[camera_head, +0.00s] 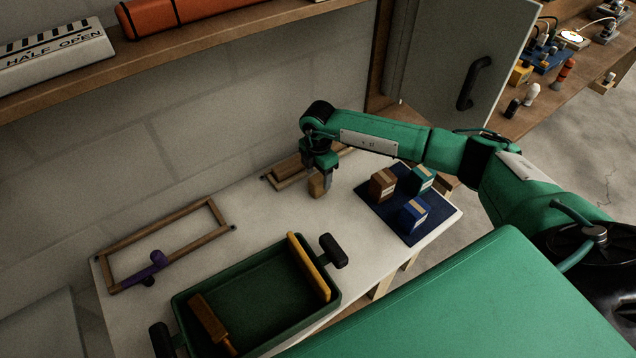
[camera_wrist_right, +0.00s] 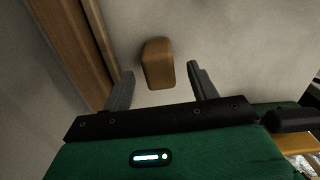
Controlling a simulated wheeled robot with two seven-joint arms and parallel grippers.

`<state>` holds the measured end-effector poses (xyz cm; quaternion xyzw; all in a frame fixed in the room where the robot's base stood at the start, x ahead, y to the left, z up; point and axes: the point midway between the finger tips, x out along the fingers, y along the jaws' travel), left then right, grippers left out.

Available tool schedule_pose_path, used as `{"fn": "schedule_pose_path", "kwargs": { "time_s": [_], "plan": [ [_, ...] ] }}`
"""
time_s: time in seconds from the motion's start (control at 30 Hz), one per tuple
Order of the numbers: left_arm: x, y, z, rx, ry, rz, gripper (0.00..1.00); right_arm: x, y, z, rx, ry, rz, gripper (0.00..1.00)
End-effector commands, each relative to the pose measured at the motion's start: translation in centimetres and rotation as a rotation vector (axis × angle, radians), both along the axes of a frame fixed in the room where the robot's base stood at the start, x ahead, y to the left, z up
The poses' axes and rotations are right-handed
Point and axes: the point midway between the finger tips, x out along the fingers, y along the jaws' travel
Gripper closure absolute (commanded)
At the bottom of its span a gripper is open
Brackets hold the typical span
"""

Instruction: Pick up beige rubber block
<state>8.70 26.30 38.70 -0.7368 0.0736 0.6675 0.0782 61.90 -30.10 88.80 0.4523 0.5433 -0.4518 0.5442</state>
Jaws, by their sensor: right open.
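The beige rubber block (camera_head: 317,186) stands on the white table near the wall, in front of a small wooden frame. In the right wrist view the block (camera_wrist_right: 158,64) shows as a tan rounded box just ahead of the fingertips, roughly midway between them. My right gripper (camera_head: 318,177) is directly over the block, pointing down. In the wrist view its two fingers (camera_wrist_right: 160,77) are apart, with nothing visibly clamped between them. I cannot tell exactly how far the tips are above the block. My left gripper is not in view.
A blue mat (camera_head: 374,214) with brown, green and blue boxes lies to the right. A green tray (camera_head: 263,335) with black handles stands at the front. A wooden frame (camera_head: 196,219) with a purple piece lies left. A wooden frame (camera_wrist_right: 70,40) runs beside the left finger.

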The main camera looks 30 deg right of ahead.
Motion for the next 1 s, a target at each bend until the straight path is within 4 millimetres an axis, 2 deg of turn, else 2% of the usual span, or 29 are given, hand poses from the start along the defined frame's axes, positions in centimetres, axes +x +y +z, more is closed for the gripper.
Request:
{"fn": "schedule_pose_path", "kwargs": {
  "time_s": [0.03,0.1,0.23,0.53,0.57,0.83,1.0],
  "plan": [
    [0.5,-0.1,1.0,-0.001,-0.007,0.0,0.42,-0.1,0.0,-0.4,-0.001,0.005,-0.001,0.4],
    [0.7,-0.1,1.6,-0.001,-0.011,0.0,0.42,0.0,0.1,-1.5,0.0,0.005,0.0,0.4],
    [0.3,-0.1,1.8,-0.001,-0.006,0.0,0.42,0.1,0.0,-3.3,-0.001,0.003,-0.001,0.4],
    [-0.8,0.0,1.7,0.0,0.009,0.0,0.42,0.1,0.0,-4.0,0.0,0.001,0.001,0.4],
    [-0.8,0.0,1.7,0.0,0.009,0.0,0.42,0.1,0.0,-4.0,0.0,0.001,0.001,0.44],
    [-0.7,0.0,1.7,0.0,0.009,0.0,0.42,0.1,0.0,-4.0,0.0,0.001,0.001,0.97],
    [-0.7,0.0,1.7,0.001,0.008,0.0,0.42,0.1,0.0,-4.0,0.001,0.001,0.0,0.98]
  ]
}}
